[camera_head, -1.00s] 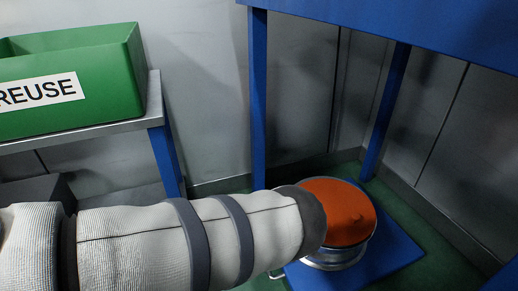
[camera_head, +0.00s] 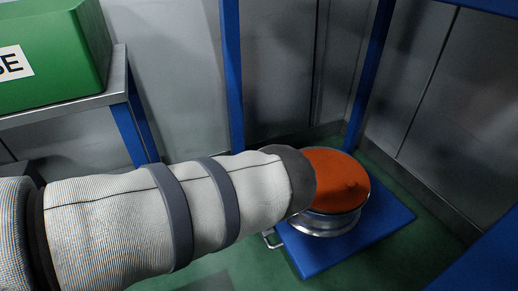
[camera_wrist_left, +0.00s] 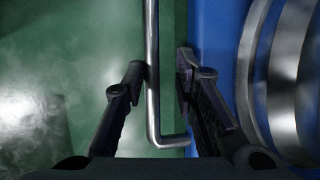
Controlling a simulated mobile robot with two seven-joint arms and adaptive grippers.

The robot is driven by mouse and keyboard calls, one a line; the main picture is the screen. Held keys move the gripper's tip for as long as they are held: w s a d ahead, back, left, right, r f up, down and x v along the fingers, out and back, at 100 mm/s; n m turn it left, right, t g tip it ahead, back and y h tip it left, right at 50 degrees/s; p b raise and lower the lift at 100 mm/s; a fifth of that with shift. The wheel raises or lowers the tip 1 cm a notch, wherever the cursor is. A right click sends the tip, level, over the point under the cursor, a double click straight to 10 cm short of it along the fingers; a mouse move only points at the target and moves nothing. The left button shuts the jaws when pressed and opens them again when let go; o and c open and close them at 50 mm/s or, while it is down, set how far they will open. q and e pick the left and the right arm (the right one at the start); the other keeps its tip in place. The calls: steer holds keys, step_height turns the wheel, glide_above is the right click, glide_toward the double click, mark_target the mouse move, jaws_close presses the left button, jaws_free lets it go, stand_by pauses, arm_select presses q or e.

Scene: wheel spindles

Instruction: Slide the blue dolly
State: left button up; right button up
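The blue dolly (camera_head: 385,222) is a flat plate on the green floor under a blue-legged table. It carries a metal spindle or wheel (camera_head: 322,224) with an orange top (camera_head: 338,182). A bent metal handle (camera_head: 270,240) sticks out of its left side. In the left wrist view the handle (camera_wrist_left: 152,90) runs between the two dark fingers of my left gripper (camera_wrist_left: 162,72). The left finger is close to the bar, and a gap shows between the bar and the right finger. In the head view my left arm's sleeve reaches over the handle and hides the gripper. My right gripper is out of view.
A green bin (camera_head: 55,60) stands on a grey-topped bench (camera_head: 65,101) at the left. Blue table legs (camera_head: 232,80) rise behind the dolly, and grey wall panels (camera_head: 440,90) stand close behind. Green floor (camera_head: 225,272) shows clear in front of the dolly.

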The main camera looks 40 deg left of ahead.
arm_select(q)
steer(key=v, duration=0.7)
steer(key=shift+r, duration=0.3)
steer(key=shift+s+f, duration=0.1)
steer(key=shift+s, duration=0.15)
